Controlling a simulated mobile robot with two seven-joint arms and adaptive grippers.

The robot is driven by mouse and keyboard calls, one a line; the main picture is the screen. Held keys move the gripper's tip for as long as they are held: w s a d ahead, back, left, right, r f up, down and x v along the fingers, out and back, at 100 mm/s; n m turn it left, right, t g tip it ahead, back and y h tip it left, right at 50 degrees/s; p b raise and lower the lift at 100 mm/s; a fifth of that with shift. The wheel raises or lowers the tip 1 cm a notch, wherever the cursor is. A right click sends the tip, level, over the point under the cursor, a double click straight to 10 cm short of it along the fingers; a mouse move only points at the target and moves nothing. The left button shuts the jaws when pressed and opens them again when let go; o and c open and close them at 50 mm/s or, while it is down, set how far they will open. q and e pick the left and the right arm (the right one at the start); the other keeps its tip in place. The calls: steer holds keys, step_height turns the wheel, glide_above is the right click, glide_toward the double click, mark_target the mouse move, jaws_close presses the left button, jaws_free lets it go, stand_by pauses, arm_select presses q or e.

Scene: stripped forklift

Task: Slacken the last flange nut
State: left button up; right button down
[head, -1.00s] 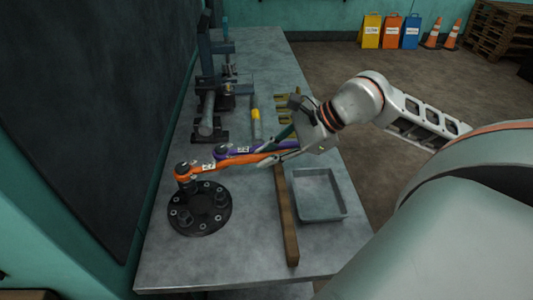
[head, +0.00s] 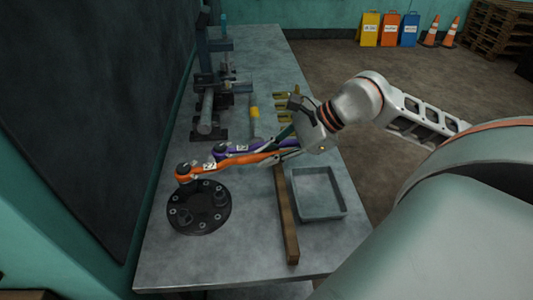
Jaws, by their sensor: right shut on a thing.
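A round dark flange (head: 213,222) lies on the near left of the metal bench, with several nuts or studs standing on it. My right gripper (head: 278,154) is shut on an orange wrench (head: 235,163), near the end of its handle. The wrench's ring head sits over the flange's back left edge, at a nut; the head hides that nut, so I cannot tell how it is seated. A purple wrench (head: 235,149) lies just behind the orange one, its far end hidden by my gripper. My left gripper is out of view.
A wooden bar (head: 288,220) lies right of the flange, and an empty grey tray (head: 320,206) is beside it. Behind stand a dark vise-like fixture (head: 208,112) and a yellow-banded tool (head: 254,114). The bench front is clear. A dark panel rises at left.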

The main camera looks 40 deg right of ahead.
steer(key=shift+f, duration=0.35)
steer(key=c, duration=1.9)
jaws_free()
steer(key=shift+w+d+v, duration=0.15)
steer(key=shift+v, duration=0.95)
steer(key=shift+w+d+v, duration=0.1)
steer(key=shift+v, duration=1.05)
steer(key=shift+w+d+v, duration=0.15)
steer(key=shift+v, duration=0.95)
